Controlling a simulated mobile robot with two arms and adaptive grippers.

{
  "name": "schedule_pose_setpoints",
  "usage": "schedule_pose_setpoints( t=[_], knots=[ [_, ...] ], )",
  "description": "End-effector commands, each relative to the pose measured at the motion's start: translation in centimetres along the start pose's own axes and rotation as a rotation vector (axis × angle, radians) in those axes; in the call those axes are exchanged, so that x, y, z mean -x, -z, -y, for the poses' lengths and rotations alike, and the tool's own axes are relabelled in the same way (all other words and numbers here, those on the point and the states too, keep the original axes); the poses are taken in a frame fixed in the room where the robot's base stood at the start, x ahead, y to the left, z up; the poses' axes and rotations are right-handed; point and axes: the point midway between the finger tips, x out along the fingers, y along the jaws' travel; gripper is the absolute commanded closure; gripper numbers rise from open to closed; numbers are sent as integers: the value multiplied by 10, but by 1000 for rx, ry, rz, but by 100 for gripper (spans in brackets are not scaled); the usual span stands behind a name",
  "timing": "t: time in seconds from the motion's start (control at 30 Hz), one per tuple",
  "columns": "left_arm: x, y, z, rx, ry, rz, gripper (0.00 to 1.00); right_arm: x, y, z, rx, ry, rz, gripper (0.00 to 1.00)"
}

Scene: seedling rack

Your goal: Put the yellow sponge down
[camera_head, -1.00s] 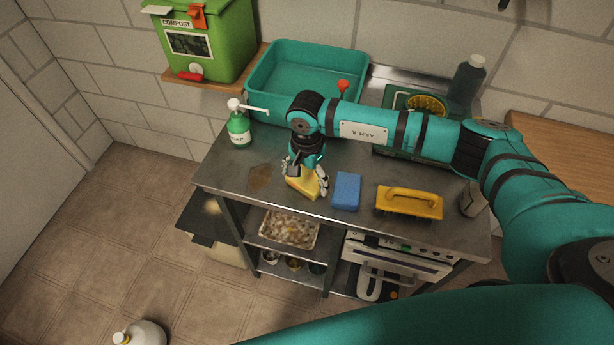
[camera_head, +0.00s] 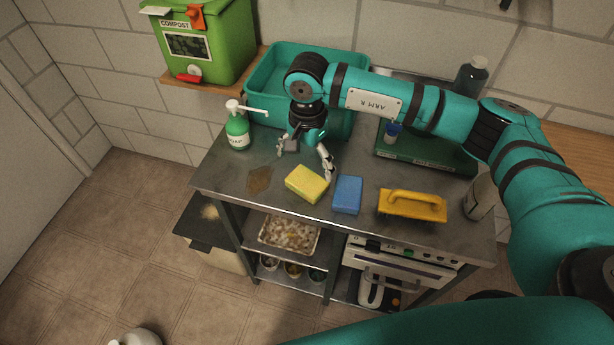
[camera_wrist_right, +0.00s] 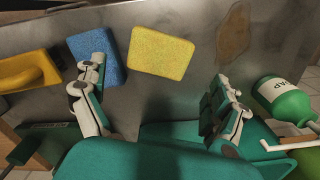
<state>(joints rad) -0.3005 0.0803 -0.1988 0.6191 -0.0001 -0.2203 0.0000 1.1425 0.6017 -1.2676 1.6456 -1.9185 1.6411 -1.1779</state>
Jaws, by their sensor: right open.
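The yellow sponge (camera_head: 307,184) lies flat on the steel table (camera_head: 232,170), between a brown stain and the blue sponge (camera_head: 347,194). It also shows whole in the right wrist view (camera_wrist_right: 161,53). My right gripper (camera_head: 305,164) is open and empty, above and just behind the yellow sponge, apart from it. In the right wrist view its two fingers (camera_wrist_right: 160,95) are spread wide, with one finger overlapping the blue sponge in the picture. My left gripper is not in view.
A yellow-handled scrubber (camera_head: 412,206) lies right of the blue sponge. A green soap bottle (camera_head: 237,130) stands at the left, with a brown stain (camera_head: 259,179) in front. A teal basin (camera_head: 262,90) and a green tray (camera_head: 425,150) are behind. A bottle (camera_head: 477,200) stands at the right edge.

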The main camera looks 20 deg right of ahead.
Motion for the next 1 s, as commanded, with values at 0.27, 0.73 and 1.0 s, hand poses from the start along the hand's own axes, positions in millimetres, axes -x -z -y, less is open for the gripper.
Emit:
schedule_pose_setpoints(
  t=[0.27, 0.73, 1.0],
  knots=[
    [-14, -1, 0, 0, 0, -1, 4, 39, 0, 1, 0, 2, 0, 2],
    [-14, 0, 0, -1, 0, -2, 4, 45, 0, 0, 0, -1, 0, 2],
    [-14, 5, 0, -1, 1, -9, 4, 45, 0, 0, 0, -1, 1, 2]
  ],
)
